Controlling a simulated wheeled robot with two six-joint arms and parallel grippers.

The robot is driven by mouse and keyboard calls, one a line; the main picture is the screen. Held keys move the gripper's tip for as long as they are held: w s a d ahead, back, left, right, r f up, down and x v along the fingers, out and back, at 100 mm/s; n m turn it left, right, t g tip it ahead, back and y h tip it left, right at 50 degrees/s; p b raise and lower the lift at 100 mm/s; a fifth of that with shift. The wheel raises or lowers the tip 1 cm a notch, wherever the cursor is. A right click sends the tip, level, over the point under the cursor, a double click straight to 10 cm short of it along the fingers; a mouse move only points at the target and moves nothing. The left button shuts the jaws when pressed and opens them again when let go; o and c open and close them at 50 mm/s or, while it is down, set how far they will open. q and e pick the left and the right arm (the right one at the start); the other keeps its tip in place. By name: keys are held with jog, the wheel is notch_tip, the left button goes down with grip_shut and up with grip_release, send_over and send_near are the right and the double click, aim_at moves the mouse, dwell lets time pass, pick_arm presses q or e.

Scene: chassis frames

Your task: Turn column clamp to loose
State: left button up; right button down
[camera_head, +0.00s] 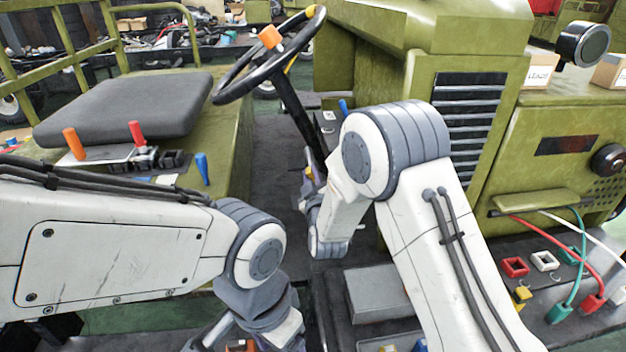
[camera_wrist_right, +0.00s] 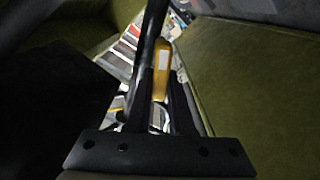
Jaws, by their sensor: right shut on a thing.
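The steering column (camera_head: 292,110) is a dark tube running down from the black steering wheel (camera_head: 228,88). In the right wrist view a yellow clamp lever (camera_wrist_right: 161,72) with a pale label lies between the two dark fingers of my right gripper (camera_wrist_right: 161,98), which is shut on it. In the head view my right gripper (camera_head: 312,178) is at the lower column, partly hidden by its own wrist. A small yellow patch shows there; the clamp body cannot be made out. My left arm reaches in low at the left, its gripper out of view.
A black seat (camera_head: 125,108) is at the left, with orange, red and blue handles in front of it. A green hood with a black grille (camera_head: 468,115) stands right of my right arm. Coloured connectors and cables (camera_head: 565,265) lie at lower right. A grey box (camera_head: 378,295) sits below.

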jog(key=n, duration=0.2)
jog(key=n+b, duration=0.2)
jog(key=n, duration=0.1)
jog(key=shift+a+f+n, duration=0.25)
jog(key=shift+f+n, duration=0.05)
jog(key=shift+f, duration=0.05)
jog(key=n, duration=0.3)
jog(key=n+b, duration=0.1)
jog(key=shift+a+f+n, duration=0.1)
jog(key=shift+f+n, duration=0.15)
jog(key=shift+n, duration=0.05)
jog(key=shift+s, duration=0.1)
jog(key=c, duration=0.8)
grip_release()
jog(key=s+d+b, duration=0.1)
jog(key=s, duration=0.9)
jog(key=shift+s+d+b, duration=0.15)
jog(key=shift+d+b, duration=0.2)
jog(key=shift+b, duration=0.05)
